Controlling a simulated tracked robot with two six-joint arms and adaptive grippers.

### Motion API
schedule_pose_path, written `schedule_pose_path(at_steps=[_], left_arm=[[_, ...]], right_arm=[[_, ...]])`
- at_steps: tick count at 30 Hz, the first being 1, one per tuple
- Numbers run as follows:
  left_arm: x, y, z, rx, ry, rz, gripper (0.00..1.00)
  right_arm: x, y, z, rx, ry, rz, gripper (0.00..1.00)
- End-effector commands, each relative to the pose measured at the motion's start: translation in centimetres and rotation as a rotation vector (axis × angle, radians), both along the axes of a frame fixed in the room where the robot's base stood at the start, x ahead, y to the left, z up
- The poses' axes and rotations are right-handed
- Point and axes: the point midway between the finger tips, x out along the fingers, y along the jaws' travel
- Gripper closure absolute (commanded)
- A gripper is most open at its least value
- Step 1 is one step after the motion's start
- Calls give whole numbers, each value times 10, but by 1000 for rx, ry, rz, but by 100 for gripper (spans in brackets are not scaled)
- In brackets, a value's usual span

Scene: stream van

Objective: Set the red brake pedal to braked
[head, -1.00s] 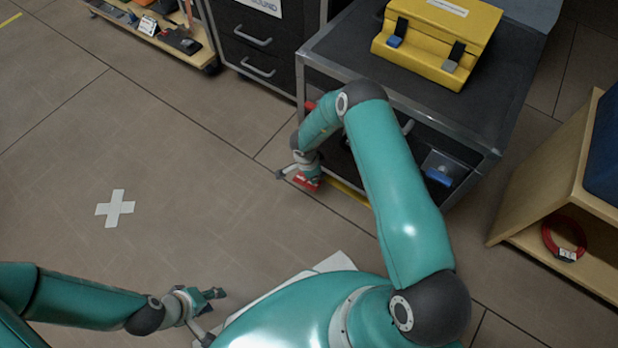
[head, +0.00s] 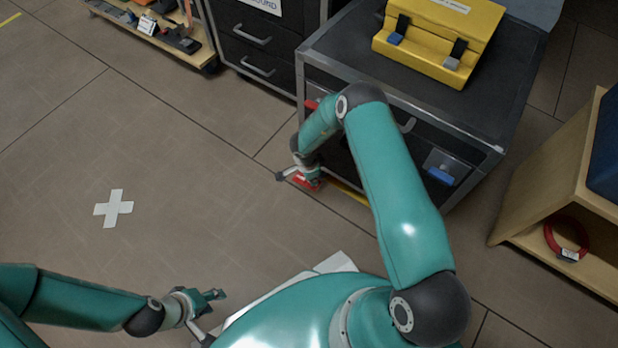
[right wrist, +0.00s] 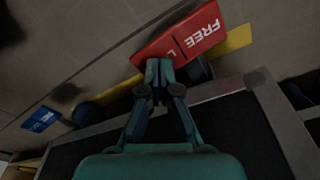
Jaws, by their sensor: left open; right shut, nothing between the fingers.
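The red brake pedal (head: 308,184) sits low at the near corner of the cart, close to the floor. In the right wrist view the pedal (right wrist: 200,36) shows white lettering that reads FREE. My right gripper (right wrist: 160,68) is shut and empty, its tips at the pedal's near edge. I cannot tell whether they touch it. In the head view my right gripper (head: 301,172) partly covers the pedal. My left gripper (head: 212,312) is open and empty at the lower left, over the floor, far from the pedal.
The dark cart (head: 335,52) carries a yellow case (head: 430,42). A yellow strip (head: 352,192) runs along its base, and a blue part (head: 440,176) is on its side. A wooden shelf (head: 545,185) with a red ring (head: 553,238) stands right.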

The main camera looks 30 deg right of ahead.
Motion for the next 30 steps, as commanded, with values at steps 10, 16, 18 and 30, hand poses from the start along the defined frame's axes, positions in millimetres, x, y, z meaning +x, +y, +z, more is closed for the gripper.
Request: schedule_pose_path(at_steps=[10, 16, 18, 30], left_arm=[[0, 0, -4, 0, 0, 0, 59], [0, 0, -6, 0, 0, 0, 59], [0, 0, -7, 0, 0, 0, 59], [0, 0, 6, 0, 0, 0, 59]], right_arm=[[0, 0, -6, 0, 0, 0, 100], [0, 0, -9, 0, 0, 0, 100], [0, 0, -10, 0, 0, 0, 100], [0, 0, 5, 0, 0, 1, 100]])
